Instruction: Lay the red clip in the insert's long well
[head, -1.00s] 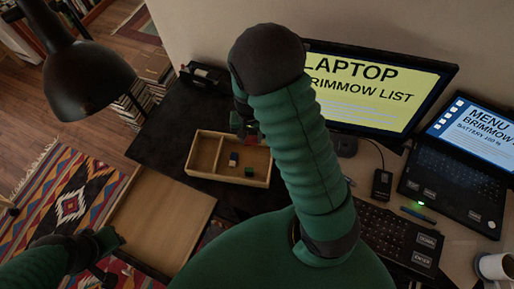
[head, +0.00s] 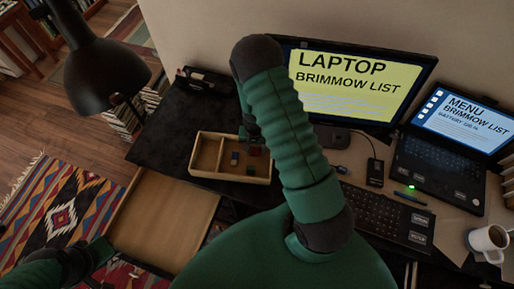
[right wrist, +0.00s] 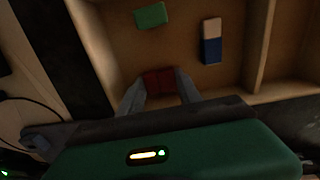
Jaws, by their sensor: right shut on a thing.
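The red clip (right wrist: 158,82) is between the two fingers of my right gripper (right wrist: 158,90) in the right wrist view. The gripper is shut on it, over the wide compartment of the wooden insert (head: 232,177). In the head view the clip (head: 255,150) shows as a small dark red patch below the gripper (head: 249,135). I cannot tell whether it touches the insert floor. The long well (head: 206,154) is the narrow compartment left of the divider in the head view; its visible part is empty. My left gripper (head: 100,255) is low at left, its jaws unclear.
A blue-and-white block (right wrist: 211,42) and a green block (right wrist: 151,15) lie in the wide compartment. The divider (right wrist: 260,45) stands right of them in the wrist view.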

